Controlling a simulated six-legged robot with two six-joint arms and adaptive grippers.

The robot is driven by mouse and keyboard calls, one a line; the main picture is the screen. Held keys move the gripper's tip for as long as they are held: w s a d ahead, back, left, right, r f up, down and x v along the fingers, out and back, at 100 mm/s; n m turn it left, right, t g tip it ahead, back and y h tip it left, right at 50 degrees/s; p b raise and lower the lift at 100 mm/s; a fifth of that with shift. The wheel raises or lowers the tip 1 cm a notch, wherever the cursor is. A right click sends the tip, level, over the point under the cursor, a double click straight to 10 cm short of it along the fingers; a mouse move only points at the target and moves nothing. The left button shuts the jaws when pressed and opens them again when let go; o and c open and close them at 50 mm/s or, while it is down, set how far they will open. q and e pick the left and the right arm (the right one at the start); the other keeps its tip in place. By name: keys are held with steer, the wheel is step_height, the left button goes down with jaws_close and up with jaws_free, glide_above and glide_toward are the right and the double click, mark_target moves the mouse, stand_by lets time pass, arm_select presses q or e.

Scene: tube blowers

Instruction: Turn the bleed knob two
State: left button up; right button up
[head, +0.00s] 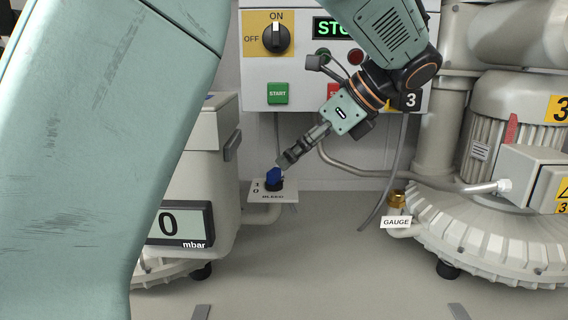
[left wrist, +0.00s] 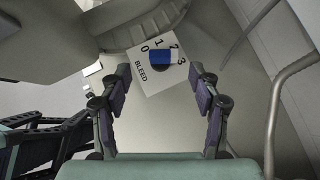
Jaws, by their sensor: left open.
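The bleed knob (head: 273,175) is blue and stands on a small white plate marked BLEED (head: 262,194), left of centre in the head view. In the left wrist view the knob (left wrist: 160,57) is a blue grip on a dark round base, with the marks 0, 1, 2 and 3 around it. A pale band shows at its right end, on the side of the 3; I cannot tell the exact setting. My left gripper (head: 284,162) is open just above the knob. In the left wrist view its fingers (left wrist: 160,77) stand apart, below and either side of the knob.
A control panel (head: 262,70) with an OFF/ON switch (head: 276,38) and START button (head: 278,93) is behind. A display reading 0 mbar (head: 180,222) stands left, a blower marked 3 (head: 500,225) right, with a GAUGE tag (head: 396,222). The front floor is mostly clear.

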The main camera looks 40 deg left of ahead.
mark_target(278, 168)
arm_select(q)
steer(key=x, duration=0.5)
steer(key=shift+w+a, duration=0.2)
steer(key=shift+a, duration=0.05)
steer(key=shift+w+f, duration=0.3)
steer(key=shift+w, duration=0.05)
steer(key=shift+s+d+r, duration=0.2)
steer(key=shift+s+d, duration=0.05)
steer(key=shift+s, duration=0.15)
steer(key=shift+s+a+r, duration=0.1)
steer(key=shift+s+a, duration=0.05)
steer(key=shift+s, duration=0.3)
steer(key=shift+c, duration=1.3)
steer(key=shift+w+a, duration=0.1)
steer(key=shift+a, duration=0.05)
steer(key=shift+c, duration=0.6)
steer(key=shift+w+f, duration=0.25)
steer(key=shift+w, duration=0.25)
steer(key=c, duration=0.3)
steer(key=shift+s+r, duration=0.15)
steer(key=shift+s, duration=0.05)
steer(key=c, duration=0.5)
steer(key=shift+w, duration=0.15)
